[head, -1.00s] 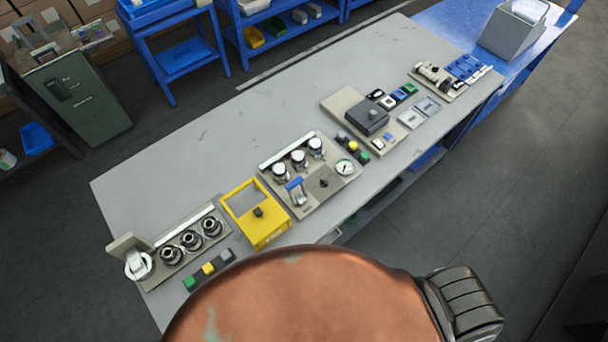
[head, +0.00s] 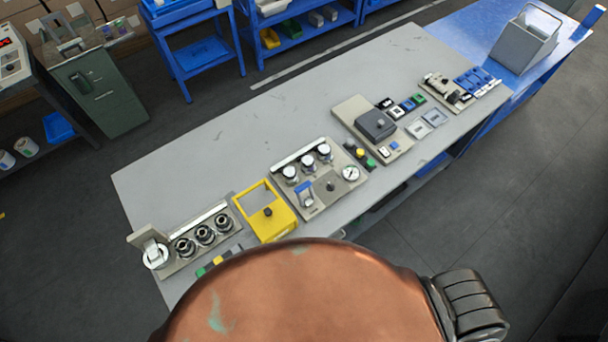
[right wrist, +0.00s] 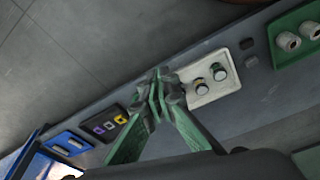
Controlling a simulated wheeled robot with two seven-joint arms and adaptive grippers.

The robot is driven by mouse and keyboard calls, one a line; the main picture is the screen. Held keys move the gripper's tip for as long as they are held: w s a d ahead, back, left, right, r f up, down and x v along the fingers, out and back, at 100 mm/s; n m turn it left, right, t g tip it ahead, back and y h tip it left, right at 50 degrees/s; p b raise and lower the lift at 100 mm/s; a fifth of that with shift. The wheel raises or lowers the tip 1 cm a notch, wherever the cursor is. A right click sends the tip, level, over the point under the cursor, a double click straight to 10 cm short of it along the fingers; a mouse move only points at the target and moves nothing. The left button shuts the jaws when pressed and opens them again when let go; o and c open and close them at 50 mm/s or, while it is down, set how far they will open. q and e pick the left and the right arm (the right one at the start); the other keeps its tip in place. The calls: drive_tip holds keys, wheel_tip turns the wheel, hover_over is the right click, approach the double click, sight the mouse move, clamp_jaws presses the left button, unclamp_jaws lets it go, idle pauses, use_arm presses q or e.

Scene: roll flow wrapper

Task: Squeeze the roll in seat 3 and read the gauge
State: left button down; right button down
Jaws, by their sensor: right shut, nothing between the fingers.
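In the head view, a beige block (head: 192,255) at the bench's near left end bears a row of three dark, metal-ringed round parts (head: 205,235) with a white ring-shaped part (head: 156,255) at its left. Further right, another beige panel (head: 343,187) has three white-topped cylinders (head: 307,165), a blue lever (head: 305,195) and a round white gauge (head: 350,173). The gauge reading is too small to tell, and I cannot tell which place is seat 3. My right gripper (right wrist: 158,88), with green fingers, is shut and empty in the right wrist view. My left gripper is not in view.
A yellow frame (head: 277,225) stands between the two panels. The grey bench (head: 240,140) is clear behind them. The right wrist view shows a pale plate with two knobs (right wrist: 205,92), a green tray with white rolls (right wrist: 286,58) and a dark panel with coloured squares (right wrist: 112,122).

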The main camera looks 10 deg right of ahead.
drive_tip(key=w+a+r+t+p, duration=0.1)
drive_tip(key=w+a+r+p, duration=0.3)
drive_tip(key=r, duration=1.1)
drive_tip(key=w+d+r+p, duration=0.15)
drive_tip(key=w+r, duration=0.45)
drive_tip(key=r, duration=0.8)
drive_tip(key=w+a+r+n+y+p, duration=0.1)
drive_tip(key=w+a+r, duration=0.2)
drive_tip(key=w+a, duration=0.2)
drive_tip(key=w+a+r+n+g+y, duration=0.1)
drive_tip(key=w+a, duration=0.4)
drive_tip(key=a, duration=0.7)
drive_tip(key=w+a+r+n+g+y+p, duration=0.1)
drive_tip(key=w+a+r+n+y, duration=0.1)
drive_tip(key=w+a+r, duration=0.3)
drive_tip(key=shift+w+a+r+n+p, duration=0.1)
drive_tip(key=shift+a+r+n, duration=0.05)
drive_tip(key=shift+a, duration=0.55)
drive_tip(key=shift+w+a+r+n+p, duration=0.1)
drive_tip(key=shift+a+r+p, duration=0.05)
drive_tip(key=shift+a, duration=0.6)
drive_tip(key=shift+w+a+r+n+p, duration=0.1)
drive_tip(key=shift+a+r+n, duration=0.05)
drive_tip(key=shift+a, duration=0.55)
drive_tip(key=w+d+r+m+g+h, duration=0.1)
drive_tip(key=w+d+r+h, duration=0.3)
drive_tip(key=w+r, duration=0.3)
drive_tip(key=shift+w+d+g+p, duration=0.45)
drive_tip(key=shift+w+d, duration=0.4)
drive_tip(key=shift+w, duration=0.3)
